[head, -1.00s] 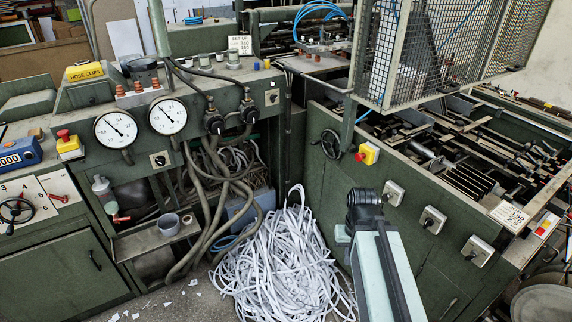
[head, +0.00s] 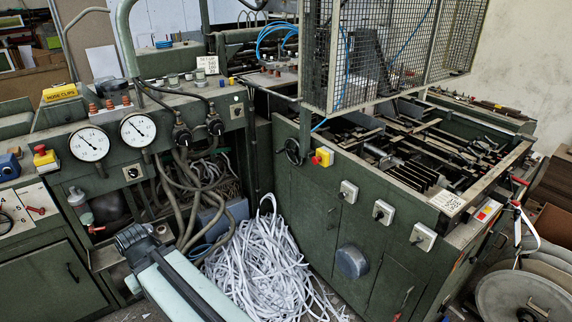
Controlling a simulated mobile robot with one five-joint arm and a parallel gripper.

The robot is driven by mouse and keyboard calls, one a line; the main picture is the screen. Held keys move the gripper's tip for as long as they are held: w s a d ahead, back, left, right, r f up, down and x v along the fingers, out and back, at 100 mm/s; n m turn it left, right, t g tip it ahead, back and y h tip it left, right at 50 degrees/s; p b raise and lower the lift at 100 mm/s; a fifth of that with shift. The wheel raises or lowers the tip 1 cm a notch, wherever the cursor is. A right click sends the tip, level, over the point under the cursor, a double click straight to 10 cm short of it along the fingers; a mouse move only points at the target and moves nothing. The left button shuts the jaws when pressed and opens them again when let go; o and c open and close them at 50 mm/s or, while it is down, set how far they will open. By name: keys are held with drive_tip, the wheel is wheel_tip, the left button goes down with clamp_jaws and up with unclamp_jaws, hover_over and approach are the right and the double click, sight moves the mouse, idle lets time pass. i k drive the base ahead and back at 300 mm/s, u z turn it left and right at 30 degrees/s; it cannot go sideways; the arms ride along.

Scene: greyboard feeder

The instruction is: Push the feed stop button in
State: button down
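Two red push buttons on yellow boxes show in the head view; no readable label tells which is the feed stop. One red button with its yellow box (head: 322,156) is on the front of the right green machine, beside a black handwheel. The other red button with its yellow box (head: 44,158) stands at the left edge of the left console. Both are clear of my arm. My arm (head: 180,282) rises from the bottom left, with a dark joint at its top end. My gripper's fingers do not show.
Tangled white paper strips (head: 265,262) cover the floor between the machines. A wire mesh guard (head: 375,55) hangs over the right machine. Grey switch boxes (head: 383,212) and a round grey cover (head: 352,262) project from its front. A large reel (head: 525,295) stands at the lower right.

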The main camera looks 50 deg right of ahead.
sight(316, 160)
drive_tip(key=u, duration=0.1)
drive_tip(key=i, duration=1)
drive_tip(key=z, duration=0.05)
